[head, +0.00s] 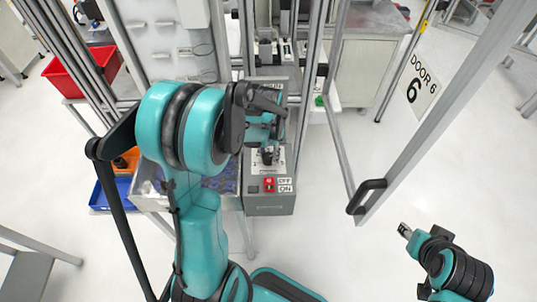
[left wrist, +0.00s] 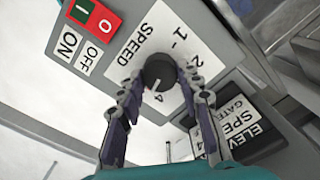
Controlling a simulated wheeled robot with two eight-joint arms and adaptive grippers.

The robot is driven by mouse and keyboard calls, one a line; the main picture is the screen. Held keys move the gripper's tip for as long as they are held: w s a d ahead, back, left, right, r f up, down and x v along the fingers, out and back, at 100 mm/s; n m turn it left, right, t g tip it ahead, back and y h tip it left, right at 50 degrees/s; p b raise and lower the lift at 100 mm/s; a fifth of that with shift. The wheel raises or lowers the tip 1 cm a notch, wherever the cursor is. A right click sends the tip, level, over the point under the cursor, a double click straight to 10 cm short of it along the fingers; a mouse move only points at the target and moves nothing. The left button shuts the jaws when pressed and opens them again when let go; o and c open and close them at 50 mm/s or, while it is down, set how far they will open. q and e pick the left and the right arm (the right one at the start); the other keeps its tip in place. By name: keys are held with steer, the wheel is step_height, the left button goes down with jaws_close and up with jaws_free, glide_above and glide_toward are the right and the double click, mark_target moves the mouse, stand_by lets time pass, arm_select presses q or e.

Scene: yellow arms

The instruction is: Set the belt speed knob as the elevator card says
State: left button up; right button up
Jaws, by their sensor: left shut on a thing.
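The belt speed knob (left wrist: 160,70) is a dark round knob on a grey control box (head: 270,204), on a white SPEED label (left wrist: 135,47) with numbers around it. The knob's white mark seems to point toward the 4. My left gripper (head: 268,153) is shut on the knob, with one finger on each side of it in the left wrist view (left wrist: 160,82). The elevator card (left wrist: 240,120) is beside the knob; its text is partly hidden by a finger, and a 4 shows low on it. My right gripper (head: 406,231) is at lower right, away from the box; its fingers are unclear.
A red and green ON/OFF switch (left wrist: 95,20) sits next to the speed label. A swung-out framed door (head: 425,110) with a black handle (head: 367,197) stands to the right. A red bin (head: 82,73) and a blue bin (head: 112,190) are at left. Open floor lies at lower right.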

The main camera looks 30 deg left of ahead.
mark_target(268, 156)
arm_select(q)
steer(key=n, duration=0.4)
steer(key=shift+n+b, duration=0.3)
steer(key=shift+b, duration=0.05)
stand_by(0.4)
steer(key=o, duration=1.2)
steer(key=shift+c, duration=0.2)
steer(key=shift+r, duration=0.1)
step_height(268, 156, up, 12)
